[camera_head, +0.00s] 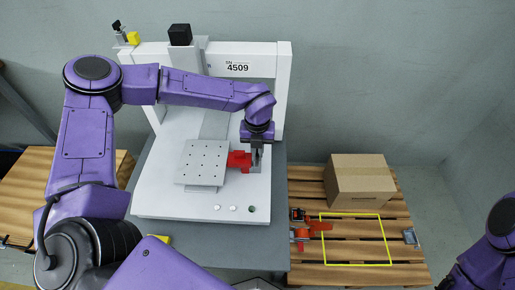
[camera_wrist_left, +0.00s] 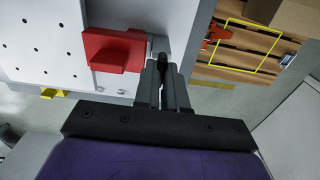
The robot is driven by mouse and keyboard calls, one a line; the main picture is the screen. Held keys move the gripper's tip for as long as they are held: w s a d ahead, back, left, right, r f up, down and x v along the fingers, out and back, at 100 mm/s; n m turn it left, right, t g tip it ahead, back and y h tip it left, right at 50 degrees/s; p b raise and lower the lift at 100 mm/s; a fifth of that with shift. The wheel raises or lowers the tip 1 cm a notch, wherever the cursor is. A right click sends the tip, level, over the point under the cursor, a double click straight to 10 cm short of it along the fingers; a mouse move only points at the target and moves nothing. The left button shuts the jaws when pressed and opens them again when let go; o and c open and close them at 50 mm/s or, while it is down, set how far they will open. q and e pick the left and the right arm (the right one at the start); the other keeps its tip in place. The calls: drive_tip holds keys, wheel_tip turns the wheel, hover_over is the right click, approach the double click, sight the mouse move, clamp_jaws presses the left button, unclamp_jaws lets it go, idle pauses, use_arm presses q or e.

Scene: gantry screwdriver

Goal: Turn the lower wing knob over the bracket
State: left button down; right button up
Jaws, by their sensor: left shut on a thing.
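A red bracket (camera_head: 239,160) sits at the right edge of the perforated plate on the white gantry machine. It fills the upper middle of the left wrist view (camera_wrist_left: 112,50), just left of my fingers. My left gripper (camera_head: 256,160) reaches down beside the bracket's right side. In the left wrist view its two fingers (camera_wrist_left: 162,72) are close together and shut on a small dark part, which looks like the wing knob (camera_wrist_left: 162,57). The fingers hide most of the knob, so its turned angle cannot be told. My right gripper is out of view; only part of my right arm shows.
The perforated plate (camera_head: 203,163) lies left of the bracket. The white gantry frame (camera_head: 277,75) rises behind. On the wooden pallet (camera_head: 305,188) at right are a cardboard box (camera_head: 359,181), a red tool (camera_head: 318,227) and a yellow outline (camera_head: 355,265).

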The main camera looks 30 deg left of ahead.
use_arm(q)
drive_tip(key=m+p, duration=0.4)
drive_tip(key=shift+r, duration=0.25)
drive_tip(key=m+p, duration=0.3)
drive_tip(key=m, duration=0.1)
drive_tip(key=m+p, duration=0.2)
drive_tip(key=m, duration=0.3)
drive_tip(key=shift+f+p, duration=0.1)
drive_tip(key=shift+p, duration=0.25)
drive_tip(key=m+p, duration=0.1)
drive_tip(key=m, duration=0.3)
drive_tip(key=shift+f+m+p, duration=0.15)
drive_tip(key=shift+m+p, duration=0.15)
drive_tip(key=shift+p, duration=0.1)
drive_tip(key=c, duration=1.2)
unclamp_jaws()
wheel_tip(320, 180, up, 10)
drive_tip(key=shift+r, duration=0.25)
